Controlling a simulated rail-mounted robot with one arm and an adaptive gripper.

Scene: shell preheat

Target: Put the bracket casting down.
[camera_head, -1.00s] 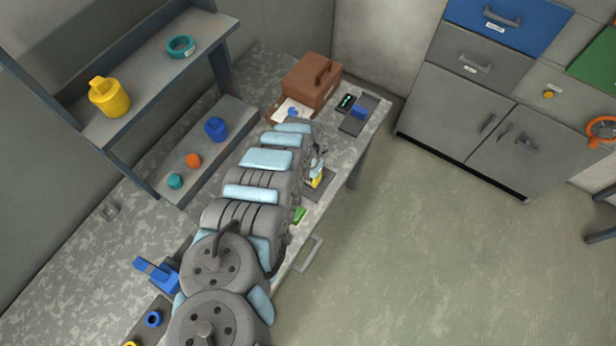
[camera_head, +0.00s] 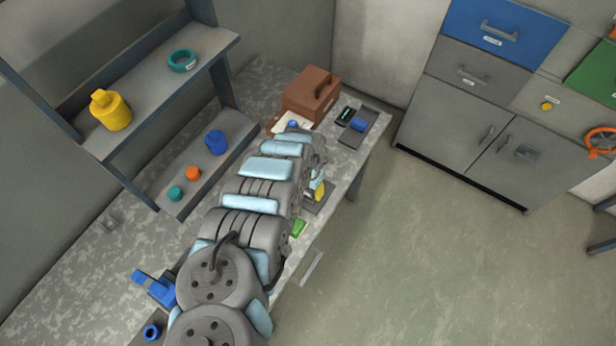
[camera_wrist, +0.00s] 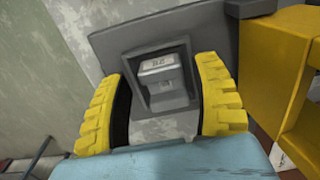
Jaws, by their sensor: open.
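In the wrist view, a small grey block-like part with a pale label (camera_wrist: 160,75), apparently the bracket casting, sits on a dark grey plate (camera_wrist: 115,42). My gripper (camera_wrist: 160,66) is open. Its two yellow ridged fingers stand apart to the left and right of the part, and I see a gap on both sides. In the head view, my gripper (camera_head: 319,190) shows only in part beside my arm, over a dark plate on the bench. The casting is hidden there.
A large yellow frame-like object (camera_wrist: 275,85) stands close to the right finger. On the bench are a green item (camera_head: 299,228), a brown toolbox (camera_head: 311,94) and a blue clamp-like item (camera_head: 155,288). A shelf (camera_head: 165,82) stands left. Floor to the right is clear.

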